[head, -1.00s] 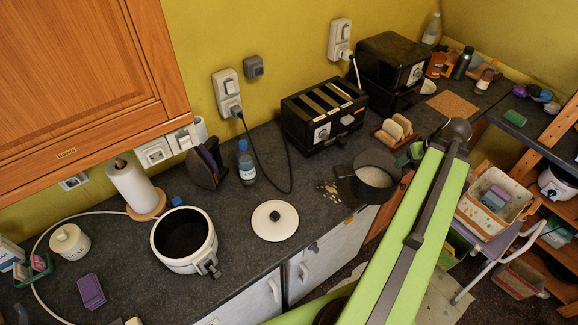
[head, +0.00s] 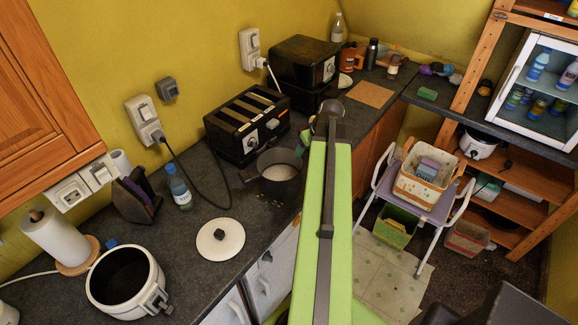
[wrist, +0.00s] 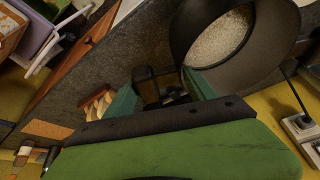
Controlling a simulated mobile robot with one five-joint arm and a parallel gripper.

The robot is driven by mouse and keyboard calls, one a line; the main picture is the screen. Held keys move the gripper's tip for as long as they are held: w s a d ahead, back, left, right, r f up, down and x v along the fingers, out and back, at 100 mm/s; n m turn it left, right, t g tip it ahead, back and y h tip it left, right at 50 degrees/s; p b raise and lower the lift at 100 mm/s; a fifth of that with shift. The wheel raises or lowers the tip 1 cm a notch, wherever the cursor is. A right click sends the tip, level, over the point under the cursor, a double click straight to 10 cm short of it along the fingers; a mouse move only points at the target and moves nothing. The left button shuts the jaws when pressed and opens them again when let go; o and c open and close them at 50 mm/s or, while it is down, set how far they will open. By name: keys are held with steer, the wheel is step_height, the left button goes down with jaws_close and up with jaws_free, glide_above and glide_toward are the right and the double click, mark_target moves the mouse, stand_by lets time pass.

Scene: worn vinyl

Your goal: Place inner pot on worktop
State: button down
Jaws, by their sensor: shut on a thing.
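The inner pot (head: 262,176) is a dark round pot with white rice-like grains inside. In the head view it is over the worktop (head: 195,275), in front of the black toaster. It fills the upper right of the wrist view (wrist: 187,38). My gripper (head: 303,146) is shut on the pot at its right side in the head view, partly hidden behind my arm. Its teal fingers show in the wrist view (wrist: 160,92). I cannot tell whether the pot's base touches the worktop.
The black toaster (head: 247,130) stands close behind the pot. Pale flecks lie on the worktop before it. A white lid (head: 220,240), an open white cooker (head: 100,290) and a bottle (head: 179,188) are to the left. A cork mat (head: 371,94) lies at right.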

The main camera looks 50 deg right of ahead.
steer(key=w+b+x, duration=0.1)
steer(key=b+x, duration=0.4)
steer(key=x, duration=0.3)
steer(key=shift+w+a+r, duration=0.25)
steer(key=shift+a+r, duration=0.1)
steer(key=shift+a, duration=0.3)
steer(key=shift+f+b, duration=0.15)
steer(key=shift+b, duration=0.25)
steer(key=shift+c, duration=1.5)
jaws_free()
